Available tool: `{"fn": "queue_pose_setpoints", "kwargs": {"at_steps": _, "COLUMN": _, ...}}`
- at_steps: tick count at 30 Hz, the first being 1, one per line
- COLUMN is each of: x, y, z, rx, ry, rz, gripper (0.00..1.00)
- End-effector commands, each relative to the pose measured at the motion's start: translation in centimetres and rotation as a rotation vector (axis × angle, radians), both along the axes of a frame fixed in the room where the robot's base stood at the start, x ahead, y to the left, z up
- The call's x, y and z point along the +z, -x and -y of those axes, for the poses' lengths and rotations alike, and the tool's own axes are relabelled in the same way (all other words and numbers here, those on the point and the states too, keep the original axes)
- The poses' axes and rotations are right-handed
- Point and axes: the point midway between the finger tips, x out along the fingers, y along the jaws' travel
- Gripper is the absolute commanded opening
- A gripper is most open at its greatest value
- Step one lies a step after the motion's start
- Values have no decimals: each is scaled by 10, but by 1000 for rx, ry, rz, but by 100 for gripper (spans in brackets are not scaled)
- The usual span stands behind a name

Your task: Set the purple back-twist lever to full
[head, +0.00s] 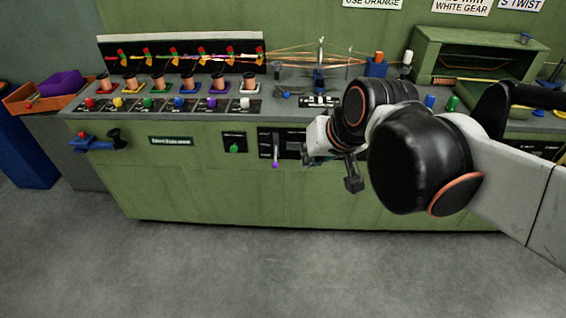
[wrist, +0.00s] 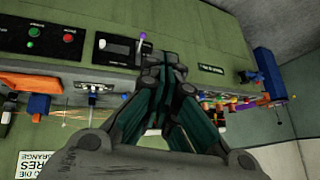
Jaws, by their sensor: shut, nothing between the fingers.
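The purple back-twist lever (head: 275,165) sticks out of a dark panel on the green machine's front face, its purple knob at the low end of its short stem. In the wrist view the purple knob (wrist: 143,36) shows just beyond and left of my fingertips. My gripper (head: 345,170) is to the right of the lever in the head view, in front of the machine's face. In the wrist view my gripper (wrist: 163,58) has its fingers together and holds nothing. I see a gap between fingers and knob in the picture, but cannot tell its depth.
A blue-and-black crank (head: 100,141) juts from the far left. Several spools (head: 158,83) stand on the worktop. The floor (head: 200,270) in front is clear.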

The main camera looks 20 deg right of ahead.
Motion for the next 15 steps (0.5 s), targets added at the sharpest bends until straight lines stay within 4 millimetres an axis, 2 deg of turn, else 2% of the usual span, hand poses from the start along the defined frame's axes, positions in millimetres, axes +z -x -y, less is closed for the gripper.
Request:
{"fn": "queue_pose_setpoints", "kwargs": {"at_steps": 6, "x": 8, "y": -62, "z": -3, "rx": -68, "ry": -145, "rz": -19, "gripper": 0}}
{"fn": "queue_pose_setpoints", "kwargs": {"at_steps": 15, "x": -8, "y": -146, "z": 2, "rx": -160, "ry": -355, "rz": -54, "gripper": 0}}
